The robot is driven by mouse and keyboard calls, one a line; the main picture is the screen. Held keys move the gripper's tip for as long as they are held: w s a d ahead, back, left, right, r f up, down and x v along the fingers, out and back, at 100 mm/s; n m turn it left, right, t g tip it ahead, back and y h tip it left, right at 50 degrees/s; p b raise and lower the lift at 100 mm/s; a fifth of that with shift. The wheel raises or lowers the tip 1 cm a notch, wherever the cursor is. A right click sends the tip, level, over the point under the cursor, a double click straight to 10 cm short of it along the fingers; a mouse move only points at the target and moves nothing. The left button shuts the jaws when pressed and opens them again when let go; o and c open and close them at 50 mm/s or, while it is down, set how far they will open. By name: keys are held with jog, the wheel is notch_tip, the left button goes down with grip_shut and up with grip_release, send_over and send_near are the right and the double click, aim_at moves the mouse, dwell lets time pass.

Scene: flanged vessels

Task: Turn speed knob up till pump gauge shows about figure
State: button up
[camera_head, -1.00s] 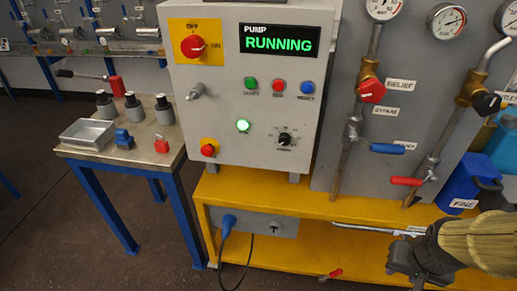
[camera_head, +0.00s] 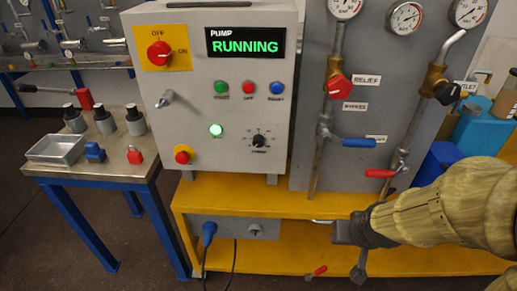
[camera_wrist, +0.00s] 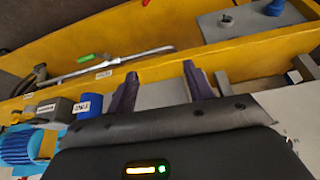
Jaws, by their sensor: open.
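The speed knob (camera_head: 258,141) is a small black dial with tick marks, low on the right of the grey control box (camera_head: 190,95). The box's display (camera_head: 246,46) reads PUMP RUNNING. Several round gauges, such as one at the top (camera_head: 405,17), sit on the grey panel to the right; which is the pump gauge and its reading I cannot tell. My gripper (camera_head: 350,250) is at the lower right, below and right of the knob and apart from it. In the wrist view its two fingers (camera_wrist: 165,88) are spread with nothing between them.
Red (camera_head: 380,173) and blue (camera_head: 358,142) valve levers stick out of the panel between the knob and my arm. A red emergency button (camera_head: 183,153) sits on the box's lower left. The yellow bench (camera_head: 300,203) runs below. A side table (camera_head: 90,168) stands left.

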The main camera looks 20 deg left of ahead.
aim_at(259, 144)
jog(key=w+a+r+n+t+y+b, duration=0.1)
jog(key=w+a+n+t, duration=0.15)
jog(key=a, duration=0.45)
jog(key=w+a+r+n+t+y+b, duration=0.1)
jog(key=w+a+n+t, duration=0.15)
jog(key=a, duration=0.45)
jog(key=s+a+r+n+t+y+b, duration=0.1)
jog(key=s+a+r+n+t, duration=0.3)
jog(key=a, duration=0.5)
notch_tip(259, 144, up, 3)
jog(key=s+t, duration=0.2)
jog(key=t, duration=0.1)
jog(key=shift+s+n, duration=0.3)
jog(key=shift+s, duration=0.05)
jog(key=shift+w+r, duration=0.1)
jog(key=shift+r, duration=0.05)
jog(key=x, duration=1.1)
jog(key=b+x, duration=0.1)
jog(key=x, duration=0.5)
jog(key=shift+w+a+r, duration=0.1)
jog(key=shift+a+r, duration=0.05)
jog(key=shift+r, duration=0.05)
jog(key=shift+c, duration=0.4)
